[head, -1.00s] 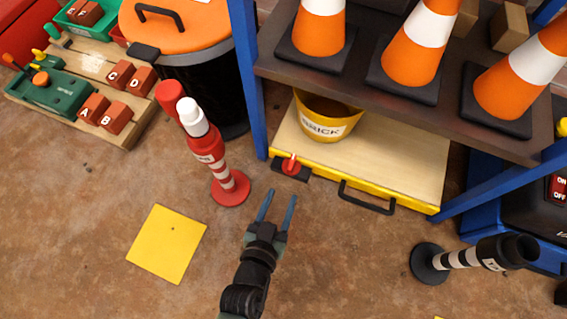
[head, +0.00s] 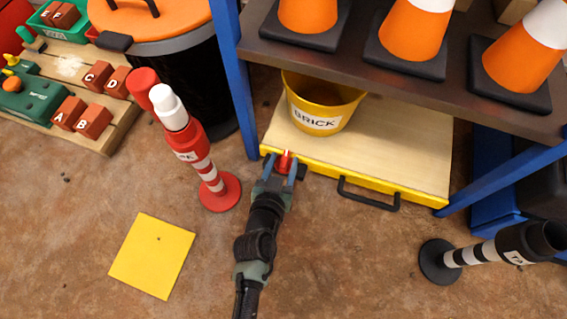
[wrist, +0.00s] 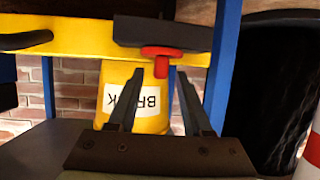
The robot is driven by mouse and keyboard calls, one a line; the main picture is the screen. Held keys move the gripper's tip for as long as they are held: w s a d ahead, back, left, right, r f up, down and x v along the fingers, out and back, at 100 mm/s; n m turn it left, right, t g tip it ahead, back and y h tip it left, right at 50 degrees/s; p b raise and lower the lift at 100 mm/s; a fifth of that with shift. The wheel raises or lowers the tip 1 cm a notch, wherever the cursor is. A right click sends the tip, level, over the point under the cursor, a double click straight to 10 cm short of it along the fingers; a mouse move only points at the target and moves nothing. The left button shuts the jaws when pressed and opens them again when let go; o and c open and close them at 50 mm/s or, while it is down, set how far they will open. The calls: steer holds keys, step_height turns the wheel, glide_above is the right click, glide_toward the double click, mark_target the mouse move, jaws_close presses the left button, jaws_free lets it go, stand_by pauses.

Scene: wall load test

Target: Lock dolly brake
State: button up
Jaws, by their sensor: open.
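The dolly (head: 410,155) is a low wooden platform with a yellow front edge under the shelf. Its red brake knob (head: 286,160) sits on a black block at the front left; the knob also shows in the wrist view (wrist: 160,52). My gripper (head: 285,164) is open, with its fingers on either side of the red knob in the head view. In the wrist view my gripper's fingertips (wrist: 161,78) lie just short of the knob, which appears between and beyond them. I cannot tell whether they touch it.
A yellow bucket labelled BRICK (head: 318,105) stands on the dolly. A black handle (head: 368,196) is on its front edge. A red post (head: 205,165) stands close to the left. Blue shelf legs (head: 236,95) flank the dolly. A yellow floor square (head: 152,256) lies front left.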

steer(key=shift+w+d+f, duration=0.1)
steer(key=shift+w, duration=0.1)
jaws_close()
